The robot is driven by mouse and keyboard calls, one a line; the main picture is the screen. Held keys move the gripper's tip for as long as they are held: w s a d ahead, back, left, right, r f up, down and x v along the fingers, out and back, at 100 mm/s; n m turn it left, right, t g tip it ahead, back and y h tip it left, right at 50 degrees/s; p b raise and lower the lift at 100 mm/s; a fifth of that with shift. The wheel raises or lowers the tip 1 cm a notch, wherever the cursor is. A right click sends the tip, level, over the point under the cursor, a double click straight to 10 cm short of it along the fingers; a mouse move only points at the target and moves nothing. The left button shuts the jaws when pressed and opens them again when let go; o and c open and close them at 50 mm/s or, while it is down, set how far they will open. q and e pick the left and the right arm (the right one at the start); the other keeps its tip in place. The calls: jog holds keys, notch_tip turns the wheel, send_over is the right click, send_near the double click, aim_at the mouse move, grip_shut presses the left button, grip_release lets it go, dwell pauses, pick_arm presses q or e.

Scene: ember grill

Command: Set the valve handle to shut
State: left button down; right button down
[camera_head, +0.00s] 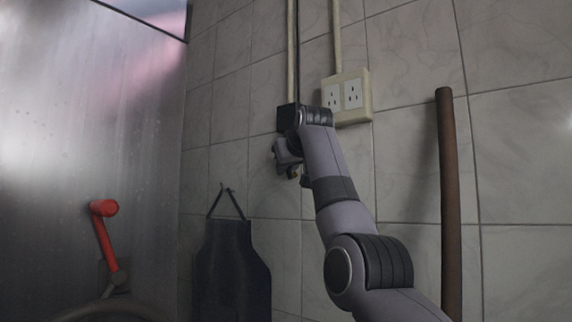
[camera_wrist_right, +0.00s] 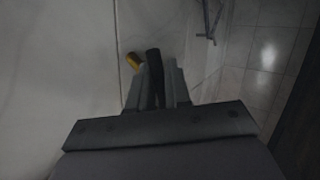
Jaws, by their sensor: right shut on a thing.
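The valve shows best in the right wrist view as a brass-coloured piece (camera_wrist_right: 133,61) close to the tiled wall. A black bar (camera_wrist_right: 153,66), which looks like the valve handle, stands between the fingers of my right gripper (camera_wrist_right: 157,88). The fingers are shut on it. In the head view my right gripper (camera_head: 293,173) is at the wall, below and left of the outlet. There my own wrist and hand hide most of the valve and handle, so the handle's angle is hard to tell. My left gripper is not in view.
A cream double outlet (camera_head: 346,96) with conduits sits just above my right wrist. A dark apron (camera_head: 232,270) hangs below and left of the gripper. A red lever-like part (camera_head: 106,235) stands at the left by a metal panel (camera_head: 80,130). A brown vertical pole (camera_head: 450,200) is on the right.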

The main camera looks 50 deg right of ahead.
jog(key=shift+r, duration=0.1)
jog(key=c, duration=1.2)
grip_release()
jog(key=shift+c, duration=0.2)
jog(key=shift+s+a, duration=0.1)
jog(key=shift+s, duration=0.1)
jog(key=b+v, duration=0.2)
jog(key=v, duration=0.4)
jog(key=shift+s+a+r+b, duration=0.2)
jog(key=shift+s+b, duration=0.1)
jog(key=shift+b, duration=0.1)
jog(key=shift+o, duration=0.2)
